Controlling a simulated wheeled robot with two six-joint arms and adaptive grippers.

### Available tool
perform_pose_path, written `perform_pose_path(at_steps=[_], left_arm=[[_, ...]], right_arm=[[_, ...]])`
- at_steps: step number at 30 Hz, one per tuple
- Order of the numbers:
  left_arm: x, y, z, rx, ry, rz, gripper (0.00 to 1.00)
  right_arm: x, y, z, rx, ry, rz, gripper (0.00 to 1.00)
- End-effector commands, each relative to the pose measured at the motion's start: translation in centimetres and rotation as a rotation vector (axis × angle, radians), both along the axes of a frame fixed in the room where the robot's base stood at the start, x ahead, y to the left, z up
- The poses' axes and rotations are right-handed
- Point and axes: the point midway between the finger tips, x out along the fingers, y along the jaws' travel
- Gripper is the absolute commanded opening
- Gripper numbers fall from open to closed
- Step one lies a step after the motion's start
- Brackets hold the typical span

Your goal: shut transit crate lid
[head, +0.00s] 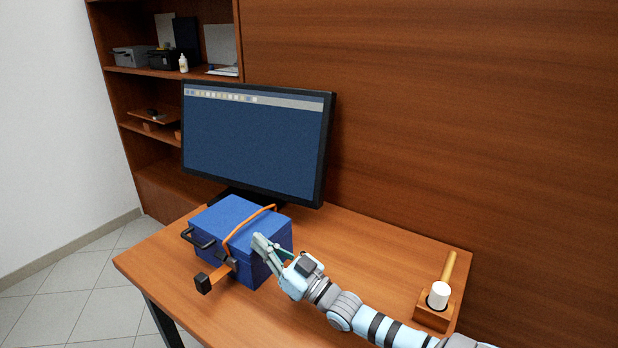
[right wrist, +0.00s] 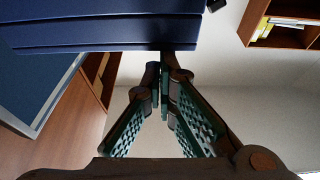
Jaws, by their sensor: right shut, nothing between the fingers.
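The blue transit crate (head: 272,262) stands on the desk in front of the monitor. Its lid (head: 228,215) lies across the top and looks down or nearly so; I cannot tell whether a small gap is left. An orange strap (head: 245,226) arcs over the crate, and its front end with a black block sticks out toward me. My right gripper (head: 262,246) is shut and empty at the crate's front right side, hiding part of it. In the right wrist view the fingertips (right wrist: 163,72) are close to the blue crate (right wrist: 100,32); contact is unclear. My left gripper is out of view.
The monitor (head: 255,140) stands close behind the crate. A wooden holder (head: 433,312) with a white cylinder is at the right end of the desk (head: 365,255). A black handle (head: 196,240) juts from the crate's left side. The shelves (head: 150,100) are behind.

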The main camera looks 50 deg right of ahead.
Motion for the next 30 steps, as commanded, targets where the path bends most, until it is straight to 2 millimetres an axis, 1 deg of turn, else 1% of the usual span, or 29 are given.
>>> perform_pose_path(at_steps=[2, 5, 8, 9, 11, 12, 15, 18, 22, 30], left_arm=[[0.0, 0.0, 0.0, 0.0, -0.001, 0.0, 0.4], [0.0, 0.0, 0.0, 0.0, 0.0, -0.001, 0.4], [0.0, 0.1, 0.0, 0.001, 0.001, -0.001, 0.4], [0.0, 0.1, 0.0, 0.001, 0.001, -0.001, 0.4], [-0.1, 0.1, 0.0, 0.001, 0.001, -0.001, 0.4], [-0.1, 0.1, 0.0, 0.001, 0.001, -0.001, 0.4], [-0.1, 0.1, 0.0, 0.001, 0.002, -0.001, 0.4], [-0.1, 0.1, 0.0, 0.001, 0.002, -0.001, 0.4], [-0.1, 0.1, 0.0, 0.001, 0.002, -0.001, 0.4], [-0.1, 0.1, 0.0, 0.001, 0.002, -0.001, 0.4]], right_arm=[[-0.5, 0.0, -0.2, -0.002, 0.002, 0.001, 0.0], [-2.1, -0.2, -0.9, -0.002, 0.006, 0.002, 0.0], [-4.8, -0.6, -1.8, -0.002, 0.008, 0.001, 0.0], [-6.2, -0.7, -1.9, -0.005, 0.008, 0.004, 0.0], [-8.3, -1.0, -1.9, -0.004, 0.011, 0.005, 0.0], [-9.6, -1.1, -1.9, -0.004, 0.01, 0.004, 0.0], [-12.7, -1.5, -1.8, -0.003, 0.009, 0.003, 0.0], [-14.9, -1.8, -1.7, -0.002, 0.007, 0.001, 0.0], [-16.5, -2.1, -1.7, 0.0, 0.002, -0.001, 0.0], [-16.7, -2.1, -1.6, -0.001, 0.0, -0.001, 0.0]])
